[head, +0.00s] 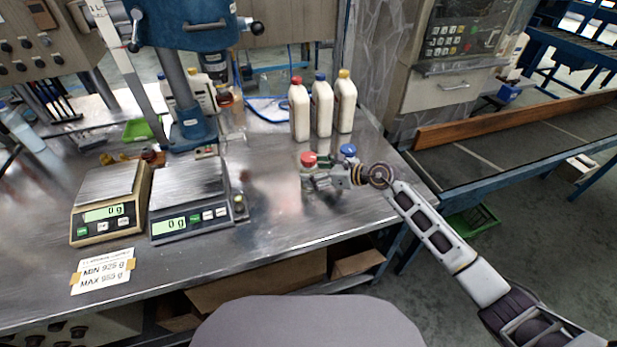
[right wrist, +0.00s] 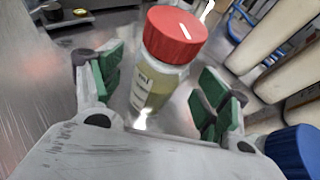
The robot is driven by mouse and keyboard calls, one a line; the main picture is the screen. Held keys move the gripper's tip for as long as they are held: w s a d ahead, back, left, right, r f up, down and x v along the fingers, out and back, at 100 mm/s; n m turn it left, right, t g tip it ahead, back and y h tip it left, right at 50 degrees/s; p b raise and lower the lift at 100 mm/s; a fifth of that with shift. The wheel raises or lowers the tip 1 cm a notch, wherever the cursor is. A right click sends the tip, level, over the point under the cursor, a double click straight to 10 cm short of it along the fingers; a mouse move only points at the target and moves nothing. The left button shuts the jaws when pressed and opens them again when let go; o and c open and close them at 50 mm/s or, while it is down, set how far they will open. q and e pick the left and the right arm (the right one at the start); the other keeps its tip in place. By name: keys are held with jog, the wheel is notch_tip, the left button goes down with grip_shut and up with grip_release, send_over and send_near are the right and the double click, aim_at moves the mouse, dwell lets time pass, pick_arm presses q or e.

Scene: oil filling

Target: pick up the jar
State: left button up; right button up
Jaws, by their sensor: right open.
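A clear jar with a red lid (right wrist: 172,62) and pale yellowish liquid stands between the two green-padded fingers of my right gripper (right wrist: 160,95) in the right wrist view. The fingers are open, with a gap on each side of the jar. In the head view the jar's red lid (head: 308,159) shows on the steel table, and my right gripper (head: 318,180) partly hides its body. A second jar with a blue lid (head: 348,151) stands just to the right; its blue lid also shows in the right wrist view (right wrist: 298,148). My left gripper is not in view.
Three white bottles with red, blue and yellow caps (head: 323,106) stand behind the jars. Two scales (head: 187,225) reading 0 g and a MIN/MAX label (head: 102,270) are at the left. The steel table (head: 270,235) is bare between the scales and the jars.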

jog(key=shift+x, duration=0.8)
jog(key=shift+w+a+f, duration=0.15)
jog(key=shift+a, duration=0.25)
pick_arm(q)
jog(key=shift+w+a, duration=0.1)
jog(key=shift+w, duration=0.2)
pick_arm(e)
jog(key=shift+c, duration=0.4)
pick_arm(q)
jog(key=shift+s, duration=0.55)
pick_arm(e)
jog(key=c, duration=1.1)
jog(key=shift+w, duration=0.1)
jog(key=shift+c, duration=0.2)
